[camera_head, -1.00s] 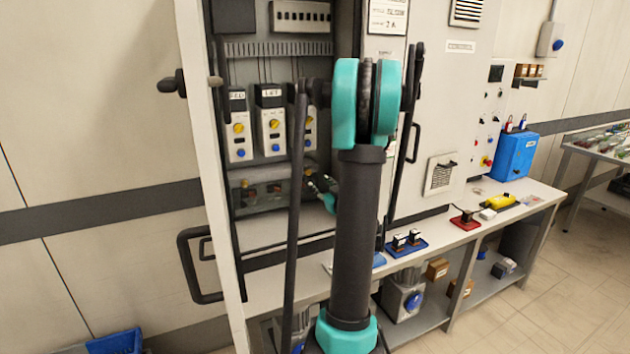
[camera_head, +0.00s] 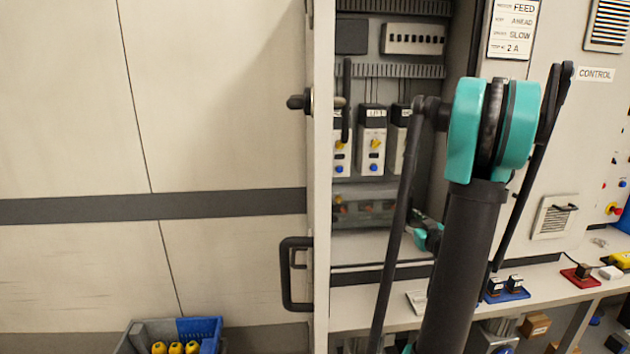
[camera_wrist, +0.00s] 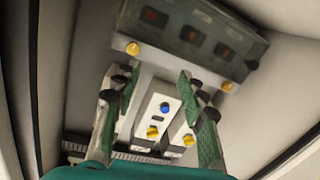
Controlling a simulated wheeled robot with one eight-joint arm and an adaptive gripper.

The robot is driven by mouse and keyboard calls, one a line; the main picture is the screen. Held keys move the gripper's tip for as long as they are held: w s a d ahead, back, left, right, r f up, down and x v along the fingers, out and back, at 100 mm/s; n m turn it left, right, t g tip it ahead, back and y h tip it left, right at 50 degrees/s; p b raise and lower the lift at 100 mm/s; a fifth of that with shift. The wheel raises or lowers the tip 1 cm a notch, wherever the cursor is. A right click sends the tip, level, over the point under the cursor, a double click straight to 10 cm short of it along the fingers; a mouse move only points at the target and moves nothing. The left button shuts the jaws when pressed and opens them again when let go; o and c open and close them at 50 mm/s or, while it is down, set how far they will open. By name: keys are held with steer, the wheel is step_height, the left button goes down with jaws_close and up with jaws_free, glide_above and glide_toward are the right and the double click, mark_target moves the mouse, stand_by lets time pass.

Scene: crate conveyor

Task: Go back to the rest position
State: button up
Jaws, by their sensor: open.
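My gripper (camera_wrist: 158,105) shows in the wrist view with its two green-padded fingers apart and nothing between them. The labelled modules (camera_head: 371,145) stand in a row in the cabinet.
The cabinet's open door (camera_head: 318,200) with a black handle (camera_head: 290,272) is left of my arm. A bench (camera_head: 540,292) with a blue tray (camera_head: 506,295) runs right. A blue and grey crate (camera_head: 201,329) with yellow items stands lower left.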

steer(key=s+a+f+g+y, duration=0.2)
steer(key=s+a+f+g, duration=0.15)
steer(key=a, duration=0.55)
steer(key=s+a+f+g+y, duration=0.1)
steer(key=s+a+f+g, duration=0.2)
steer(key=s+a, duration=0.35)
steer(key=s+a+f+m+g+h, duration=0.1)
steer(key=s+f+g+h, duration=0.1)
steer(key=s, duration=0.6)
steer(key=s+a+f+m+g+h, duration=0.1)
steer(key=s+f+m+g+h, duration=0.1)
steer(key=s+f+g, duration=0.2)
steer(key=s+f, duration=0.2)
steer(key=s, duration=0.2)
steer(key=shift+a+f+m+h, duration=0.2)
steer(key=shift+m+h, duration=0.1)
steer(key=shift+h, duration=0.1)
steer(key=shift+g, duration=0.25)
